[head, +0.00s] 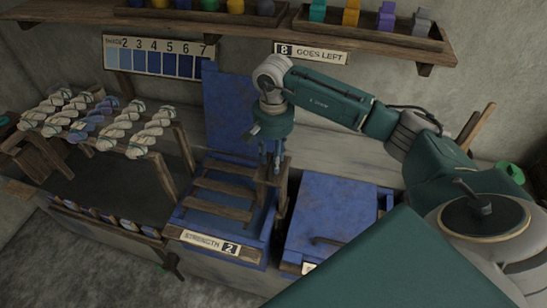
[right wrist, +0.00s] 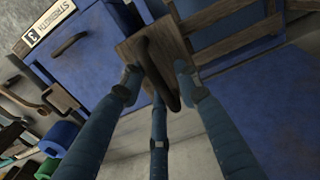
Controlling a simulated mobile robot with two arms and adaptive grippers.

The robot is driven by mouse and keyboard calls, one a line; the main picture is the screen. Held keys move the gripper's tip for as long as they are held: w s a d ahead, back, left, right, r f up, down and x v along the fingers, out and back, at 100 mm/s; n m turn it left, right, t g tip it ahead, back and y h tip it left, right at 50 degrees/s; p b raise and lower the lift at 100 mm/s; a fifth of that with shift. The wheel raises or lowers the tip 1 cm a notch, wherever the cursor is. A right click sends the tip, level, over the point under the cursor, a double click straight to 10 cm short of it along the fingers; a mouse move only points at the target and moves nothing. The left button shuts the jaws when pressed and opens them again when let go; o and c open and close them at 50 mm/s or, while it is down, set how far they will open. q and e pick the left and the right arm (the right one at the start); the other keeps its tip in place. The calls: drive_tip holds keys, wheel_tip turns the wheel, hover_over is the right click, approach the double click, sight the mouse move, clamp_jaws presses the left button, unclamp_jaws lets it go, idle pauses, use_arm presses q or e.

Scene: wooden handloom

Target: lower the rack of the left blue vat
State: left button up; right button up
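The left blue vat (head: 268,241) stands open with its blue lid (head: 228,112) upright behind it and a label reading STRENGTH 2 on its front. Its wooden rack (head: 222,189) of several slats lies across the top, with a wooden end post (head: 270,192) at the right. My right gripper (head: 271,165) points down at that post. In the right wrist view, my gripper (right wrist: 158,80) has its fingers apart around the rack's dark wooden handle (right wrist: 156,62), with a plank behind it. Whether the fingertips touch the wood is unclear. My left gripper is not in view.
A second blue vat (head: 335,205) with a closed lid and handle stands close on the right. Twisted skeins (head: 100,122) hang on a wooden rack at left. A shelf (head: 240,27) with coloured items and a blue shade chart (head: 160,57) are behind.

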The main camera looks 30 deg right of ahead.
clamp_jaws()
wheel_tip(320, 180, down, 6)
drive_tip(key=b, duration=0.5)
drive_tip(key=shift+b, duration=0.3)
wheel_tip(320, 180, down, 12)
drive_tip(key=b, duration=1)
drive_tip(key=shift+a+f, duration=0.1)
drive_tip(key=shift+a, duration=0.05)
unclamp_jaws()
drive_tip(key=o, duration=1.4)
drive_tip(key=shift+w+a+f, duration=0.1)
drive_tip(key=shift+w, duration=0.1)
drive_tip(key=shift+o, duration=0.2)
drive_tip(key=shift+s, duration=0.15)
drive_tip(key=shift+d, duration=0.2)
